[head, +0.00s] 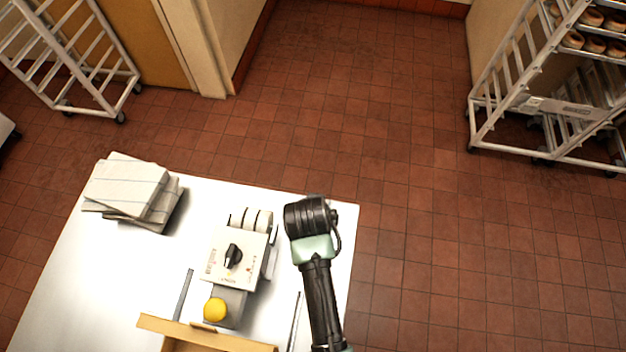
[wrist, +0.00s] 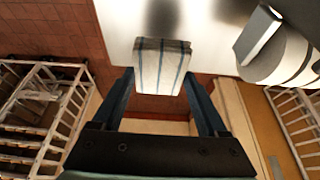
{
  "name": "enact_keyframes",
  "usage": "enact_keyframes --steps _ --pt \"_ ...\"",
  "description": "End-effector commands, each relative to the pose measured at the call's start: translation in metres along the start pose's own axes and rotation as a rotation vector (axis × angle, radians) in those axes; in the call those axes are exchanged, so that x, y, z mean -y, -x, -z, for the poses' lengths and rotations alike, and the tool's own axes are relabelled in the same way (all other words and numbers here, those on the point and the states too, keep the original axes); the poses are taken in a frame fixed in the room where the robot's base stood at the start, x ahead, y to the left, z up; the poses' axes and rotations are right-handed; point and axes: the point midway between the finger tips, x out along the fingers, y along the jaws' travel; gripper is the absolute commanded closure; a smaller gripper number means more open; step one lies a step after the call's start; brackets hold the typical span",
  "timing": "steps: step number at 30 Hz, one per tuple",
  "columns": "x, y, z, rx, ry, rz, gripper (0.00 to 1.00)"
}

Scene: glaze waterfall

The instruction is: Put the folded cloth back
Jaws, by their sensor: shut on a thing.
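The folded cloth (wrist: 160,68), white with thin blue stripes, is between the fingertips of my gripper (wrist: 160,78) in the wrist view. The two dark fingers are shut on its sides. A white table surface (wrist: 215,18) shows beyond the cloth, and I cannot tell whether they touch. In the head view my arm is over the right part of the white table (head: 75,285); its wrist hides the fingers and the cloth there. A stack of pale folded pieces (head: 128,187) lies at the table's far left corner.
Left of my arm stands a pale box with a black knob (head: 233,257), white rolls (head: 252,218) behind it. A yellow ball (head: 215,309) and a tan box edge (head: 200,336) are nearer. Wheeled racks (head: 75,60) (head: 550,110) stand beyond. The table's left middle is clear.

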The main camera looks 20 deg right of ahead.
Motion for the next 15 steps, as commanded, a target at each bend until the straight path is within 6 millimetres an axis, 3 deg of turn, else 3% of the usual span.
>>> enact_keyframes --steps 15 --pt "0.001 -0.050 -0.020 -0.001 0.002 0.001 0.68"
